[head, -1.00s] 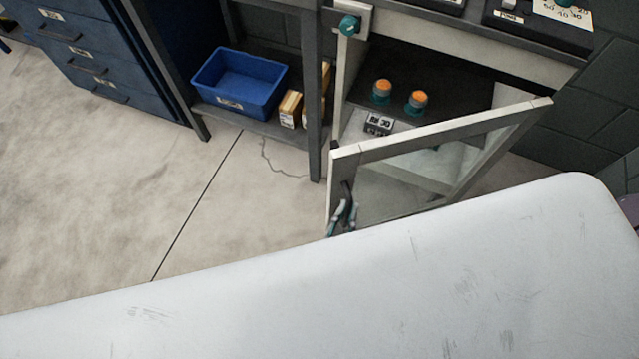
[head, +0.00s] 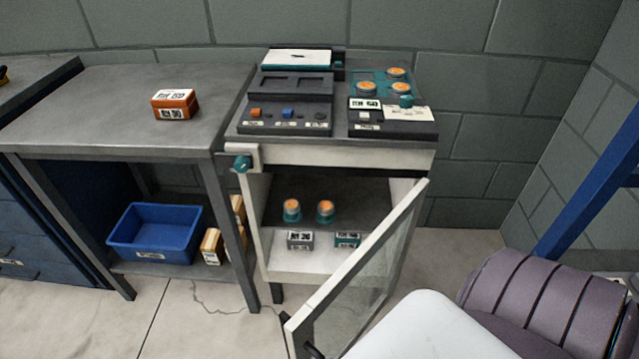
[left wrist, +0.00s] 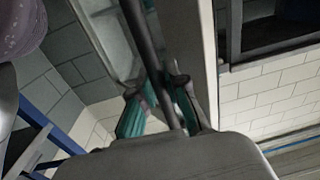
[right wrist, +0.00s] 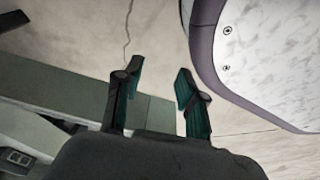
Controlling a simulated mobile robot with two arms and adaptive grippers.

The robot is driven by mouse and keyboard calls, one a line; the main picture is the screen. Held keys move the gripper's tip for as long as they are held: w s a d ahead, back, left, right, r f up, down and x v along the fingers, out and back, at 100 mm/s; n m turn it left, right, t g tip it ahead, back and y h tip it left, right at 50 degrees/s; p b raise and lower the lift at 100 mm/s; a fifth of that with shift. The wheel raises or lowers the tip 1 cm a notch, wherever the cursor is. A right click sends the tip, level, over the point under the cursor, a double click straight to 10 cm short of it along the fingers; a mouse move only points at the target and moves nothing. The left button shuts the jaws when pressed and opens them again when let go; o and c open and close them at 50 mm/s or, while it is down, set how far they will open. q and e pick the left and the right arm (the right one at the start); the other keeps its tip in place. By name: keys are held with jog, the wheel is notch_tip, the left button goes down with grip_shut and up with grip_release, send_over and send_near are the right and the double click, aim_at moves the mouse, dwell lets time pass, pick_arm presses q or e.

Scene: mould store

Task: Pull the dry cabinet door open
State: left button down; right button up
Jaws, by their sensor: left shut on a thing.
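The dry cabinet (head: 335,155) stands against the wall. Its glazed, white-framed door (head: 352,262) is hinged on the right and stands well open, its free edge toward me at the bottom of the head view. Two orange-topped jars (head: 325,211) and two small labelled boxes (head: 300,241) show inside. My left gripper (left wrist: 160,90) is shut around the dark bar handle (left wrist: 146,40) of the door. In the head view, only a dark bit near the bottom edge shows there. My right gripper (right wrist: 160,78) is open and empty above the floor.
A grey bench (head: 120,95) with an orange box (head: 175,104) adjoins the cabinet on the left. A blue bin (head: 155,233) sits on its lower shelf. A blue post (head: 595,180) stands at right. Floor (head: 205,315) is clear in front of the bench.

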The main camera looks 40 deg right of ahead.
pick_arm(q)
jog(key=c, duration=1.2)
grip_release()
jog(key=shift+v, duration=4)
